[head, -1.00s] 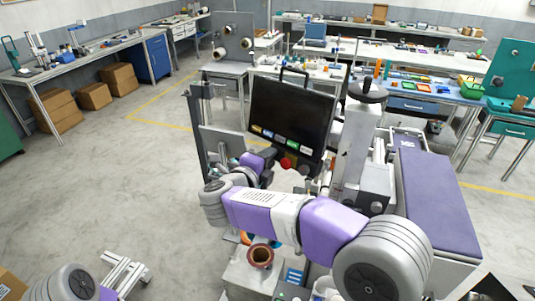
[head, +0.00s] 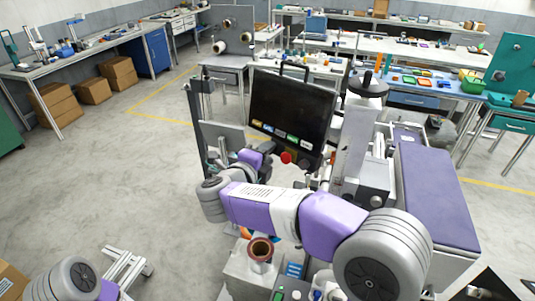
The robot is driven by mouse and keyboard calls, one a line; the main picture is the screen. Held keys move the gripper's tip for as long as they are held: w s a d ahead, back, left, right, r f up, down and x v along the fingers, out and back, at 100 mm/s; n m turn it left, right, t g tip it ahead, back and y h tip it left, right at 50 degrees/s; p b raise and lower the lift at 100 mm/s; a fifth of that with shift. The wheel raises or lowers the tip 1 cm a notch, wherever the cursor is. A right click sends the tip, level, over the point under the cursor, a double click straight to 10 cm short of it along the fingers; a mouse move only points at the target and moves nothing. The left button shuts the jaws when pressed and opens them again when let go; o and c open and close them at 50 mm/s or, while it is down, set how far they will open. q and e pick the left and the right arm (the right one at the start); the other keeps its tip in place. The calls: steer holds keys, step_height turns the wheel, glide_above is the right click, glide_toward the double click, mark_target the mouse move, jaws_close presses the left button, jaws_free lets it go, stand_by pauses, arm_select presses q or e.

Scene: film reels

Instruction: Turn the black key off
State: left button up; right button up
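I cannot make out the black key. A black-screened panel (head: 290,108) with a row of coloured labels along its lower edge stands at the middle of the head view. A red round button (head: 286,157) sits just below it. My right arm reaches in from the right and bends back toward the panel. My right gripper (head: 270,148) is small and dark at the panel's lower left, left of the red button. Its fingers are too small and partly hidden to show whether they are open or hold anything.
The machine with a grey post (head: 349,150) and a purple-topped bench (head: 436,195) stands right of the panel. A brown-rimmed core (head: 261,250) stands on a pale block below my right forearm. Cardboard boxes (head: 55,107) lie at the left.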

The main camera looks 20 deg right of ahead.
steer(key=v, duration=0.7)
stand_by(0.3)
